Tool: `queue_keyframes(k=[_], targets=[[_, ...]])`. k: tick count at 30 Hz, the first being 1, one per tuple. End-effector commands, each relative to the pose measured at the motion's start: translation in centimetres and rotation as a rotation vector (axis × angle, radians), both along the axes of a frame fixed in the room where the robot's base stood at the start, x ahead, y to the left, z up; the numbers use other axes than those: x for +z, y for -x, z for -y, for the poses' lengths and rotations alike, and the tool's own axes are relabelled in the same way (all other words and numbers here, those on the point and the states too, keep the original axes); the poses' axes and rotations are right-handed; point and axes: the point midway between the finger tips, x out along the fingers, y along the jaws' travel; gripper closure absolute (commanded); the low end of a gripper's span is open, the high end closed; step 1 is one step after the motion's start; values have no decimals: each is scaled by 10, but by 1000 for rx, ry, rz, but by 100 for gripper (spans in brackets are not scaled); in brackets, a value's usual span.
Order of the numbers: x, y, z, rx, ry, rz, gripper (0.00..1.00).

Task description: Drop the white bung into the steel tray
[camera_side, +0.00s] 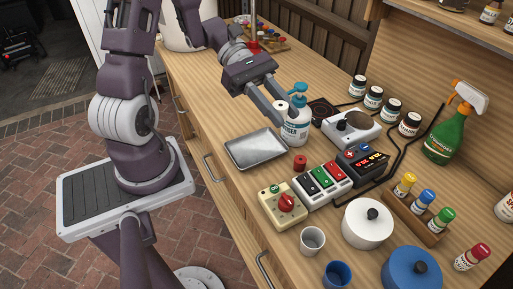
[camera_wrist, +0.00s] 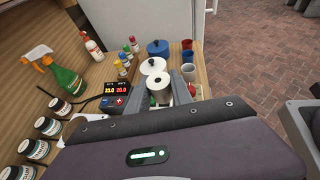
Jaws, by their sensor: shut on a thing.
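The white bung (camera_side: 282,106) is a small white cylinder with a dark spot on top, held between the fingertips of my gripper (camera_side: 283,114). In the wrist view the white bung (camera_wrist: 159,84) sits between the two grey fingers. My gripper is shut on it above the bench, beside the blue-topped bottle. The steel tray (camera_side: 256,148) is shallow, rectangular and empty, lying on the bench below and to the left of my gripper in the side view. I cannot make out the tray in the wrist view.
A blue-topped white bottle (camera_side: 294,128) stands close behind my fingers. A red bung (camera_side: 300,162) lies right of the tray.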

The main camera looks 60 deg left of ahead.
Motion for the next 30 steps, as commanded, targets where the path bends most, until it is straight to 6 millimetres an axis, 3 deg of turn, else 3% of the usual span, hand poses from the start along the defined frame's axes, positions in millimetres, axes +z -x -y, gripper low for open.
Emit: queue_keyframes(k=[8,11,18,30], targets=[[-2,-1,-2,1,1,0,100],[-22,-5,-19,9,7,0,100],[-96,0,-67,7,5,-2,100],[-153,5,-75,-1,2,-1,100]])
